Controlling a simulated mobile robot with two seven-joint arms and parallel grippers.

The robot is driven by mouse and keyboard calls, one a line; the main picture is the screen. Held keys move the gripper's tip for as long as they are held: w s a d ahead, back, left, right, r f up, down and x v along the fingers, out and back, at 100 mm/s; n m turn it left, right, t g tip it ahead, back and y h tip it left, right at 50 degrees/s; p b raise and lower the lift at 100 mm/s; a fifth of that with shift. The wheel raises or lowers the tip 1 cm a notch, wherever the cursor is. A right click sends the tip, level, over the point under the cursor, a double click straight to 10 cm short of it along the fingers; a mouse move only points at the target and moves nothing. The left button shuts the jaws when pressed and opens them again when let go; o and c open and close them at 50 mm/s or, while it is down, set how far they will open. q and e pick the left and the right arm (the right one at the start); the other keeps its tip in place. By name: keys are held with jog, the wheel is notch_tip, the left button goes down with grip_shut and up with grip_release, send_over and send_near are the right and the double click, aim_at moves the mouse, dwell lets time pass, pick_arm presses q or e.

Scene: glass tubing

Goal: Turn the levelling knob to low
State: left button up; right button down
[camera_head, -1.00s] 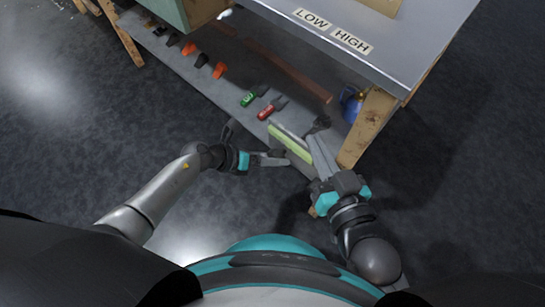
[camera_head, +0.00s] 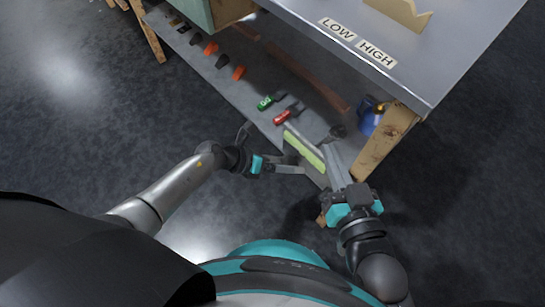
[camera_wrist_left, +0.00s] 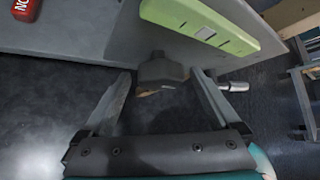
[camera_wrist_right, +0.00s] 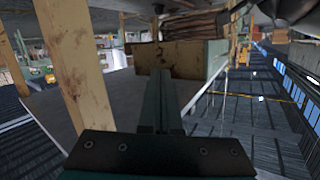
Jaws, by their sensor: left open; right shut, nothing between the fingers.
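A dark grey knob-like piece (camera_wrist_left: 162,70) sits at the shelf's edge in the left wrist view, between the fingers of my left gripper (camera_wrist_left: 163,88). A gap shows on either side of it, so the fingers look apart from it. In the head view my left gripper (camera_head: 276,152) is open at the lower shelf's front edge, and the knob is hard to make out. The LOW label (camera_head: 338,28) and HIGH label (camera_head: 376,53) are on the upper table's edge. My right gripper (camera_head: 336,150) is shut and empty, near the shelf's right end; it also shows in the right wrist view (camera_wrist_right: 155,85).
A pale green bar (camera_head: 305,150) lies on the lower shelf (camera_head: 240,100) close to both grippers. Red (camera_head: 284,116), green (camera_head: 265,103) and several orange and dark pieces lie further left. A wooden leg (camera_head: 385,138) and a blue object (camera_head: 369,117) are beside my right gripper.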

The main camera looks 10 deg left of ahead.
pick_arm(q)
jog(key=p+v, duration=0.6)
jog(key=v, duration=0.9)
jog(key=shift+p, duration=0.35)
pick_arm(e)
jog(key=s+d+f+g+h, duration=0.3)
jog(key=s+d+g+h, duration=0.2)
jog(key=d+g, duration=0.5)
jog(key=shift+s+d+f, duration=0.15)
jog(key=shift+s+f, duration=0.1)
jog(key=shift+f, duration=0.15)
pick_arm(q)
jog(key=shift+s, duration=0.15)
